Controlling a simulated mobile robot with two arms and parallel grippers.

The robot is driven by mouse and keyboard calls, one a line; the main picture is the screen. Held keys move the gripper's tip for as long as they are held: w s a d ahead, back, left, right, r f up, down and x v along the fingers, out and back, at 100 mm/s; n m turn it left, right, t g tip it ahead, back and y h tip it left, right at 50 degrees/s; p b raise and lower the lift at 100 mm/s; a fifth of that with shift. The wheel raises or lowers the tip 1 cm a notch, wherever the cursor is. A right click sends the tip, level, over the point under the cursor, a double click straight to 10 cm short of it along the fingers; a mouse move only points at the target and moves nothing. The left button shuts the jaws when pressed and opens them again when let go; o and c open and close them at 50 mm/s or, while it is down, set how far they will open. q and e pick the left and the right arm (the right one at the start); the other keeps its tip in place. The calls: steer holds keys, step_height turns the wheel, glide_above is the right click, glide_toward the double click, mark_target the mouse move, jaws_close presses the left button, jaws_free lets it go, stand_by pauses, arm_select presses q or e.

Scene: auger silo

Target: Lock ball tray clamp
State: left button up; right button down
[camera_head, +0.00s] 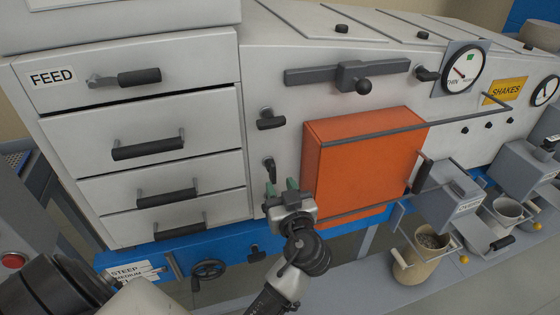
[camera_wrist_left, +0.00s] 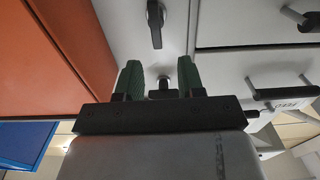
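A small black lever (camera_head: 269,168) sits on the white panel, left of the orange box (camera_head: 365,165). A second black lever (camera_head: 270,119) is higher on the same panel strip. No label shows which one is the ball tray clamp. My left gripper (camera_head: 281,187) is just below the lower lever, its green fingers pointing to the panel. In the left wrist view the fingers are apart, with a small black knob (camera_wrist_left: 162,84) showing between them; I cannot tell if they touch it. A black lever (camera_wrist_left: 155,24) also shows beyond the fingertips. My right gripper is not in view.
Drawers with black handles (camera_head: 148,149) are at the left. The orange box juts out close to the right of my left gripper.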

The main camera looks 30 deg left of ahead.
mark_target(274, 170)
arm_select(q)
steer(key=p+x, duration=0.2)
steer(key=x, duration=0.4)
steer(key=shift+w+r, duration=0.15)
steer(key=shift+w, duration=0.1)
steer(key=shift+w+a+f+p, duration=0.2)
steer(key=shift+w+a+p, duration=0.25)
steer(key=shift+a, duration=0.15)
steer(key=shift+d, duration=0.1)
steer(key=shift+c, duration=0.3)
jaws_close()
